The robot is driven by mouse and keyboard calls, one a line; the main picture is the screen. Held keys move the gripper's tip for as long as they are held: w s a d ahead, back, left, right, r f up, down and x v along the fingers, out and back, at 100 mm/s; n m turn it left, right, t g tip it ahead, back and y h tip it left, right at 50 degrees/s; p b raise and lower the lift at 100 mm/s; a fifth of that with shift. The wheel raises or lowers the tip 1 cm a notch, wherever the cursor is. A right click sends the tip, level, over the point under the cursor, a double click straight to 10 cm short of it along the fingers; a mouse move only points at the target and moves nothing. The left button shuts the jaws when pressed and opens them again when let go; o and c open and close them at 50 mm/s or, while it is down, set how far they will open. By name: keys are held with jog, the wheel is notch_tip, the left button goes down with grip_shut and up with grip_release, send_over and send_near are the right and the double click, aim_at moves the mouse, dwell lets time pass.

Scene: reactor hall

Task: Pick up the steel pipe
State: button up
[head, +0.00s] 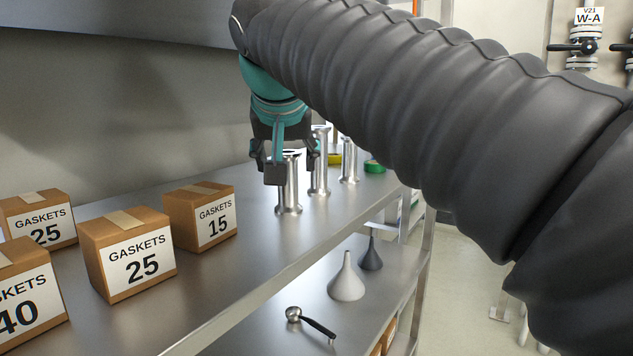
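The nearest steel pipe (291,192) stands upright on the metal shelf, with a flange at its top and its foot. Two similar steel pipes stand behind it, one in the middle (320,176) and one farther right (349,165). My gripper (291,168) points down at the top of the nearest pipe. Its fingers are spread, one in front of the pipe's upper left edge and another to the right. I cannot tell whether they touch the pipe. The fingers hide part of its upper end.
Cardboard gasket boxes stand at the left, the closest to the pipes marked 15 (199,216). Green (374,167) and yellow (336,159) round items lie behind the pipes. Funnels (347,280) and a scoop (311,321) are on the lower shelf. The upper shelf's front edge (262,287) is clear.

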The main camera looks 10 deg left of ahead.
aim_at(289, 151)
jog(key=w, duration=0.3)
jog(key=shift+w+a+f, duration=0.15)
jog(key=shift+a+f, duration=0.25)
grip_shut()
jog(key=shift+r, duration=0.1)
jog(key=shift+r+p, duration=0.3)
jog(key=shift+r, duration=0.2)
jog(key=shift+d+r, duration=0.2)
jog(key=s+d+b, duration=0.1)
jog(key=s+d, duration=0.2)
jog(key=d, duration=0.5)
jog(key=s+d+b, duration=0.1)
jog(key=s+d, duration=0.3)
jog(key=d, duration=0.4)
